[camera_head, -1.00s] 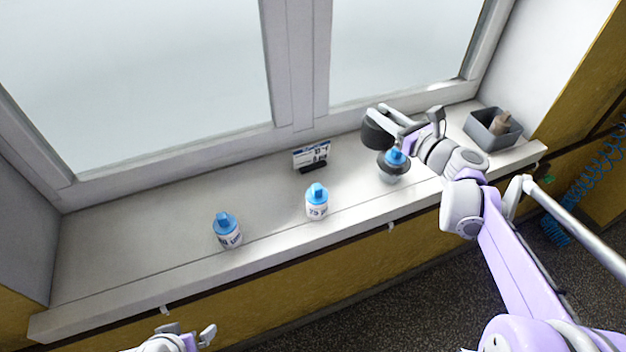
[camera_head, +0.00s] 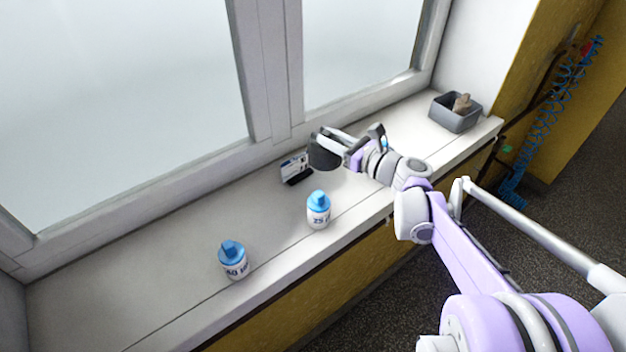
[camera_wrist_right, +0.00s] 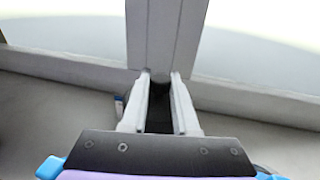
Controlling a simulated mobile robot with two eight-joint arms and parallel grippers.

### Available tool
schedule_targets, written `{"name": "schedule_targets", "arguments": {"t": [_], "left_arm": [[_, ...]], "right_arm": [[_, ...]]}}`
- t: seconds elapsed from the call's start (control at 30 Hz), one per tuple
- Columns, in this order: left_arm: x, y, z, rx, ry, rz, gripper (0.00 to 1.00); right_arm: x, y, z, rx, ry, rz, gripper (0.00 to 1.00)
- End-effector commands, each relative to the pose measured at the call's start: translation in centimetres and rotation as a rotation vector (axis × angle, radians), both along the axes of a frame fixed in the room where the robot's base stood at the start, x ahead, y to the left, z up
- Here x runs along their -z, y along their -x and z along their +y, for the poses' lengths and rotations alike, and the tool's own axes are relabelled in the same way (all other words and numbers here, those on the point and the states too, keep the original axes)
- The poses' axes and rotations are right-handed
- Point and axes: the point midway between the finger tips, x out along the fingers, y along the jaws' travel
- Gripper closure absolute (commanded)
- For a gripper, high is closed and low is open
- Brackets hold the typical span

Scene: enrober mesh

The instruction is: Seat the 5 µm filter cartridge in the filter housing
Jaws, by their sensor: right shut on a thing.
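My right gripper (camera_head: 328,140) is above the sill near the small sign. It is shut on a dark rounded thing (camera_head: 323,153), whose identity I cannot tell. In the right wrist view the two pale fingers (camera_wrist_right: 160,88) stand close together with something dark between them. A white cartridge with a blue cap, reading like 25 (camera_head: 318,211), stands upright on the sill. Another, reading like 50 (camera_head: 233,261), stands to its left. A third blue cap (camera_head: 384,144) shows behind my right wrist; its body and label are hidden. I cannot make out the filter housing.
The sill (camera_head: 130,285) is clear at the left. The small sign (camera_head: 295,168) stands near the window frame (camera_head: 270,75). A grey bin (camera_head: 452,117) with a brownish thing in it is at the sill's far right end. A blue coiled hose (camera_head: 545,130) hangs beyond.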

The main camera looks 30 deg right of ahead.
Motion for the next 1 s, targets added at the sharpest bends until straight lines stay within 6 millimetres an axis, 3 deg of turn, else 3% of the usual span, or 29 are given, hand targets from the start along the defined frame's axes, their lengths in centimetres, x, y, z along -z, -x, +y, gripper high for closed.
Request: {"name": "schedule_targets", "arguments": {"t": [0.03, 0.2, 0.37, 0.6, 1.0], "left_arm": [[0.4, 0.0, 0.0, 0.000, 0.000, 0.001, 0.00], [1.1, 0.1, 0.0, 0.000, 0.000, 0.003, 0.00], [1.3, 0.1, 0.0, 0.000, 0.000, 0.004, 0.00], [2.2, 0.1, 0.0, 0.000, 0.000, 0.007, 0.00], [2.5, 0.1, 0.0, 0.000, 0.000, 0.008, 0.00]], "right_arm": [[1.3, 0.0, 0.0, -0.001, 0.000, 0.001, 1.00], [4.1, 0.0, 0.0, -0.001, 0.000, 0.000, 1.00], [5.2, 0.0, 0.0, -0.001, 0.000, 0.000, 1.00], [8.4, 0.0, 0.0, -0.001, 0.000, 0.001, 1.00], [9.0, 0.0, 0.0, 0.000, 0.000, 0.000, 1.00]]}}
